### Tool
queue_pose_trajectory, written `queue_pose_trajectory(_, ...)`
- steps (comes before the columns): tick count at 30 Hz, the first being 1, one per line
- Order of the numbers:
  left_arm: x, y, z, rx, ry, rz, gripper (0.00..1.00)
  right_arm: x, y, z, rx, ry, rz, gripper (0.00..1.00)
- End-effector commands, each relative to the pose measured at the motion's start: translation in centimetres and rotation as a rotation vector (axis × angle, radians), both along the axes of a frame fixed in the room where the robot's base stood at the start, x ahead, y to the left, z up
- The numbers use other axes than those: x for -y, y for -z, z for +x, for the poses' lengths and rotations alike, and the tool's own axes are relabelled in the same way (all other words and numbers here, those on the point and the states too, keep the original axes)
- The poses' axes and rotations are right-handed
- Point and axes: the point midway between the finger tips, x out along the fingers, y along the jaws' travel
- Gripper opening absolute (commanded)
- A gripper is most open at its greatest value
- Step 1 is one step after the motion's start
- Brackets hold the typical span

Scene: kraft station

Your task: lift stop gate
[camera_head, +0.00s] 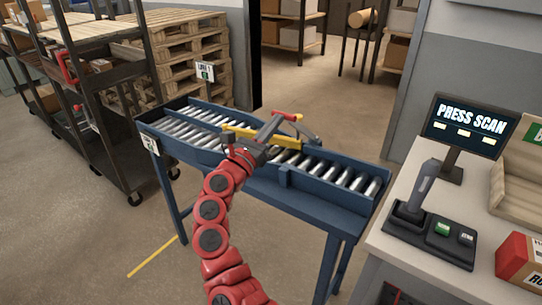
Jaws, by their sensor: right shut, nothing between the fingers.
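The stop gate (284,142) is a yellow bar across the blue roller conveyor (330,200), near its middle. A lever with a red tip (290,116) stands up beside the bar. My right gripper (270,130), on the red arm, is over the conveyor at the gate and lever, with its fingers shut and nothing between them. The gripper hides part of the bar, and I cannot tell whether it touches the gate or lever. My left gripper is not in view.
On the right, a counter (385,250) holds a scanner in its stand (415,212), a monitor reading "PRESS SCAN" (465,125) and a red box (519,262). A dark shelf cart (100,85) and stacked pallets (185,55) stand at left. The conveyor rollers carry no boxes.

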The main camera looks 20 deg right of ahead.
Motion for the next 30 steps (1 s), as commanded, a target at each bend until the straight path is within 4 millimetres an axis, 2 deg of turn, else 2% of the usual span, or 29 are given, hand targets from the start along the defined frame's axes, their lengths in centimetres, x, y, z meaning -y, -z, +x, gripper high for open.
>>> queue_pose_trajectory(1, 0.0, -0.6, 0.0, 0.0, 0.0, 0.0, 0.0, 0.7, -1.6, 0.5, 0.005, 0.002, -0.001, 0.0)
queue_pose_trajectory(6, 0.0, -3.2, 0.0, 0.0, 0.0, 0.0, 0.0, 2.6, -5.3, 2.5, 0.001, 0.001, -0.004, 0.0)
queue_pose_trajectory(10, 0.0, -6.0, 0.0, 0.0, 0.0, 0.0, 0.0, 4.6, -7.8, 4.1, -0.063, 0.007, 0.08, 0.0)
queue_pose_trajectory(14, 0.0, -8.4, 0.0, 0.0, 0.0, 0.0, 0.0, 6.5, -9.4, 5.7, -0.133, 0.016, 0.168, 0.0)
queue_pose_trajectory(18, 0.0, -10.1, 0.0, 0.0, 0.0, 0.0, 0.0, 8.3, -9.9, 7.3, -0.172, 0.02, 0.213, 0.0)
queue_pose_trajectory(21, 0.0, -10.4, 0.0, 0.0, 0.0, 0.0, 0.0, 9.1, -9.8, 8.1, -0.172, 0.018, 0.214, 0.0)
queue_pose_trajectory(30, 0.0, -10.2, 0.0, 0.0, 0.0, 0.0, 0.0, 9.4, -9.5, 8.4, -0.172, 0.017, 0.216, 0.0)
